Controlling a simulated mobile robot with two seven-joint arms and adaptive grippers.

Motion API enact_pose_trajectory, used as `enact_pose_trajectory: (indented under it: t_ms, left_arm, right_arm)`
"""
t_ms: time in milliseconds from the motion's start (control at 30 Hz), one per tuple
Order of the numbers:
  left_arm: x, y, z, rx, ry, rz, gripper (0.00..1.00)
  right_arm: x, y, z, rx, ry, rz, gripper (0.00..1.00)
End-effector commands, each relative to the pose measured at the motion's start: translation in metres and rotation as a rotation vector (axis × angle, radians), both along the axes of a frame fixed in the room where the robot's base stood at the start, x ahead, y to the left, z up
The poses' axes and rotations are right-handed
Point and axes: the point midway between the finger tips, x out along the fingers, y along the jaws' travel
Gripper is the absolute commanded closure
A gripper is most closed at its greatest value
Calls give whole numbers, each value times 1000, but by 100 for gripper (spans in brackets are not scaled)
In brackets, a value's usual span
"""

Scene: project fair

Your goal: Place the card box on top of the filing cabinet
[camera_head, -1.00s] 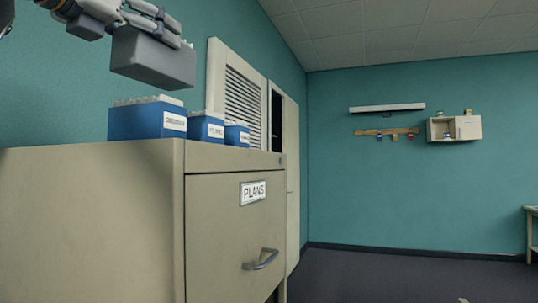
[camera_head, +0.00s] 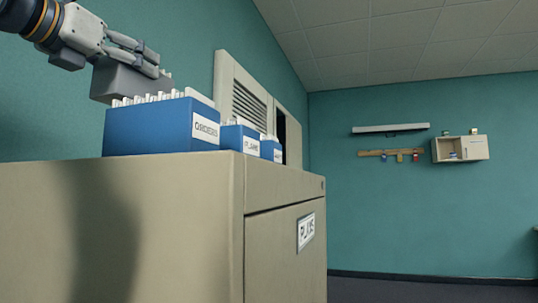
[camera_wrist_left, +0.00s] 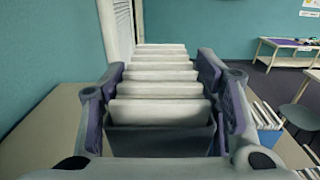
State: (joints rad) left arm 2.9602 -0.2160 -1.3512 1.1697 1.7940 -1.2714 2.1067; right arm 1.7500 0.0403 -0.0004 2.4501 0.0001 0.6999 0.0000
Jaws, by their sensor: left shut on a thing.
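The card box (camera_head: 120,84) is dark grey and is held in my left gripper (camera_head: 152,60). In the left wrist view the gripper's two fingers (camera_wrist_left: 160,82) press on both sides of the box (camera_wrist_left: 158,140), which is filled with a row of white cards. The filing cabinet (camera_head: 165,215) is beige, with a labelled drawer. The card box is over its top, behind the largest blue box in the head view. The blue box hides its lower part, so I cannot tell whether it touches the cabinet top. My right gripper is not in view.
Three blue card boxes stand in a row on the cabinet: a large one (camera_head: 150,130), a middle one (camera_head: 240,138) and a small one (camera_head: 270,150). Bare cabinet top (camera_wrist_left: 55,125) shows left of the held box in the wrist view. A louvred white door (camera_head: 235,80) stands behind.

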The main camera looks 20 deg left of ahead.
Motion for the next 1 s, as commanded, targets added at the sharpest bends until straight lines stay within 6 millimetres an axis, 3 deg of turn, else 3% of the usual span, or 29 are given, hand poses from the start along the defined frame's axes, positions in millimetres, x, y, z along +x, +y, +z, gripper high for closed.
enact_pose_trajectory:
  t_ms: [200,400,567,733,1000]
  left_arm:
    - [23,47,-26,-5,-2,-2,84]
    - [36,71,-60,-2,-2,0,84]
    - [42,83,-76,-3,-2,-1,84]
    - [46,85,-108,0,5,1,84]
    - [43,85,-110,1,-2,0,84]
  right_arm:
    - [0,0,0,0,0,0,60]
    - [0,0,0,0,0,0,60]
    - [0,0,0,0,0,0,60]
    - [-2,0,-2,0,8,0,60]
    - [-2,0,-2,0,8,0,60]
